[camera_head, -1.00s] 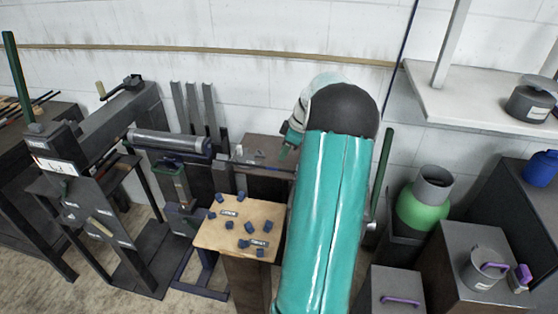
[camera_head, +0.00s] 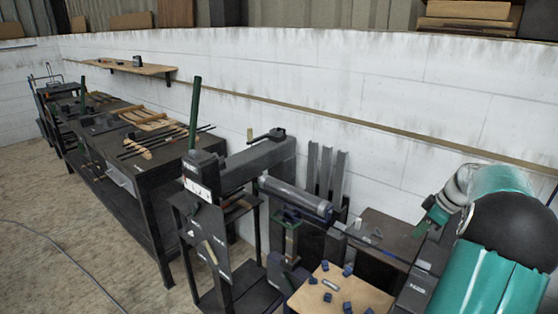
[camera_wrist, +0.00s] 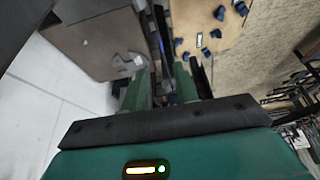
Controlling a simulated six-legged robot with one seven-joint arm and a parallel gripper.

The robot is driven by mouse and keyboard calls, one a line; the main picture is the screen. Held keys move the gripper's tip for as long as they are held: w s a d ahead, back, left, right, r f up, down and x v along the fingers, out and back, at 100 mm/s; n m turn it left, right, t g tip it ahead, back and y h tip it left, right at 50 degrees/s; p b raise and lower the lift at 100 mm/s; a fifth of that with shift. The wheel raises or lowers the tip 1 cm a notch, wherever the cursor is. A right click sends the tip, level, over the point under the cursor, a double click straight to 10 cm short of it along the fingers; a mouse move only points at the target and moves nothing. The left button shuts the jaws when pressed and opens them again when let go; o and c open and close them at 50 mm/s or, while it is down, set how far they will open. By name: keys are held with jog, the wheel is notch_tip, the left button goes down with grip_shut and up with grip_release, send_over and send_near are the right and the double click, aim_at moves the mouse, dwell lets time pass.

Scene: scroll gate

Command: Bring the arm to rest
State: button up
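My arm (camera_head: 500,265) is green with a black elbow joint and stands at the right edge of the head view. Its wrist end bends down to the left, and my gripper (camera_head: 424,226) shows small above the brown table by the wall. In the wrist view my gripper (camera_wrist: 160,88) has two green fingers apart with nothing seen between them but the scene beyond. It hangs in the air, apart from the brown table (camera_wrist: 95,50) and the wooden board (camera_wrist: 205,12).
The wooden board (camera_head: 347,279) holds several small blue blocks. A dark frame with a roller (camera_head: 297,198) stands left of it. A long dark workbench (camera_head: 150,165) with tools runs along the wall. Open floor (camera_head: 60,235) lies at the left.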

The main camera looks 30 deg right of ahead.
jog(key=w+a+r+m+h, duration=0.1)
jog(key=w+a+r, duration=0.15)
jog(key=a, duration=0.75)
jog(key=w+a+r, duration=0.2)
jog(key=a+r, duration=0.2)
jog(key=a, duration=0.5)
jog(key=w+a+r+m+h, duration=0.15)
jog(key=a+r, duration=0.25)
jog(key=a, duration=0.6)
jog(key=s+a+m, duration=0.1)
jog(key=s+a, duration=0.6)
jog(key=a, duration=0.4)
jog(key=s+a+f+m+t, duration=0.1)
jog(key=s+a, duration=0.5)
jog(key=a, duration=0.5)
jog(key=shift+s+a+f+t+y, duration=0.15)
jog(key=shift+s+t+y, duration=0.15)
jog(key=shift+s+y, duration=0.05)
